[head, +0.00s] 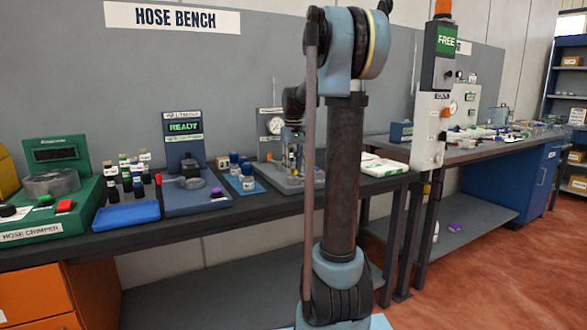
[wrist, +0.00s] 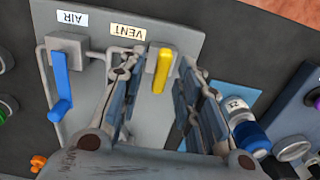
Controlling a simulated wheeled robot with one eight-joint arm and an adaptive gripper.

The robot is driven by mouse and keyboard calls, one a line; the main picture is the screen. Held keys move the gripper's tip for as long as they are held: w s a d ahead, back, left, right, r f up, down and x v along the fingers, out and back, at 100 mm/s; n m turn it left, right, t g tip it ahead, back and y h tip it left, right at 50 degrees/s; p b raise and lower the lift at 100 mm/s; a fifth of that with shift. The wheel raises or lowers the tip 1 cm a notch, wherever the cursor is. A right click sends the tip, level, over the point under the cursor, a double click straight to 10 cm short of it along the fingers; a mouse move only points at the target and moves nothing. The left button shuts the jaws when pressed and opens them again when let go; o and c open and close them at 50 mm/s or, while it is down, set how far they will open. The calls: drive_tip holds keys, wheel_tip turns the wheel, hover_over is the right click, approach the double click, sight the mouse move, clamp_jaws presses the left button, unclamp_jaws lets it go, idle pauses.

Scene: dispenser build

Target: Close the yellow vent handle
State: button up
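The yellow vent handle (wrist: 160,72) shows in the wrist view below the VENT label (wrist: 128,31), which appears upside down. It is a short bar mounted at a grey valve block. My gripper (wrist: 161,78) is open, with one finger on each side of the yellow handle and visible gaps to both. I see no clear contact. How far the fingertips reach down beside it is hard to tell.
A blue handle (wrist: 61,95) under the AIR label (wrist: 73,18) stands left of my gripper in the wrist view. A blue-capped jar (wrist: 247,132) stands close on the right. In the head view a READY station (head: 185,127) and a green crimper (head: 47,205) stand left.

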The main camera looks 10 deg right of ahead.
sight(293, 168)
wheel_tip(293, 168, up, 12)
idle(0.6)
drive_tip(key=s+f+m+t, duration=0.1)
drive_tip(key=s+f, duration=0.5)
drive_tip(key=s, duration=0.4)
drive_tip(key=s+f+m, duration=0.1)
drive_tip(key=s+f, duration=0.6)
drive_tip(key=s, duration=0.4)
drive_tip(key=s+f+m+t, duration=0.1)
drive_tip(key=s+f, duration=1.3)
drive_tip(key=f, duration=0.4)
drive_tip(key=shift+d, duration=0.1)
drive_tip(key=shift+w+f, duration=0.25)
drive_tip(key=shift+w, duration=0.15)
